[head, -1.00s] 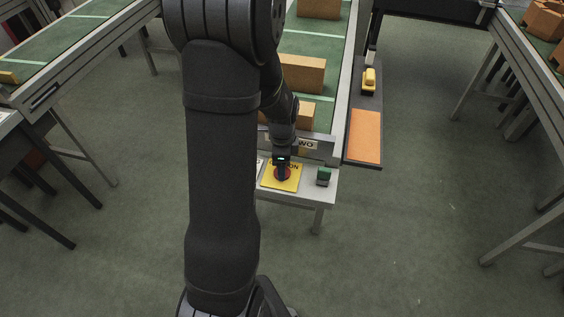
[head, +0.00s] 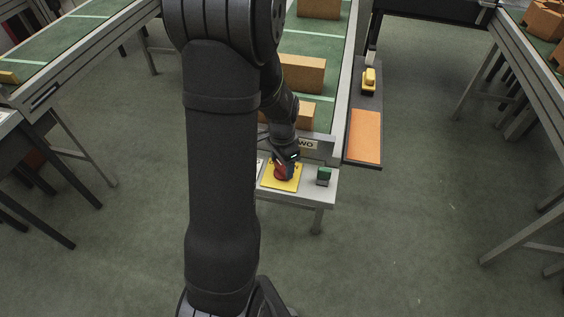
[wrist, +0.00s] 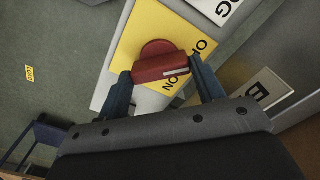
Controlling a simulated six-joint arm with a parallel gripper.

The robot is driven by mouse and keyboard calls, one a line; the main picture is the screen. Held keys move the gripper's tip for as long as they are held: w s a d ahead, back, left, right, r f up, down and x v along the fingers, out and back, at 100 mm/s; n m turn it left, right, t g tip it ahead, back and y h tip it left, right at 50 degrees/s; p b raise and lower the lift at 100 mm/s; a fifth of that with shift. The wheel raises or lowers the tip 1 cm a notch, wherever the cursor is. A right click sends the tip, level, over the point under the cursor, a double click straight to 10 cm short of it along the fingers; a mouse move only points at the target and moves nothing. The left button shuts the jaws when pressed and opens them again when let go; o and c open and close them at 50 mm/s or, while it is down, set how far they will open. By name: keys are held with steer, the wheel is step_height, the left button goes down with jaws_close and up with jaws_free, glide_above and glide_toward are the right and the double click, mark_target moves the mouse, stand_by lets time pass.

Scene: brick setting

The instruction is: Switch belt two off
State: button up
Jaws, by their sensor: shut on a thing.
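A red rotary switch (head: 281,174) sits on a yellow plate (head: 268,183) at the near end of the belt whose sign (head: 306,145) reads partly "WO". In the wrist view the red handle (wrist: 160,68) lies between my two fingers, over the yellow plate (wrist: 150,22). The wrist is turned at an angle to the plate.
A green button (head: 323,176) on a grey base stands right of the plate. Brown boxes (head: 303,75) lie on the green belt. A side shelf holds an orange pad (head: 365,137) and a yellow item (head: 369,80). Other conveyors stand left and right, with open floor between.

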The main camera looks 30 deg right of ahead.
mark_target(282, 166)
stand_by(0.4)
steer(key=o, duration=1)
step_height(282, 166, up, 18)
steer(key=shift+f, duration=0.25)
steer(key=shift+f, duration=0.1)
step_height(282, 166, down, 17)
steer(key=shift+f, duration=0.2)
stand_by(0.4)
steer(key=shift+r, duration=0.1)
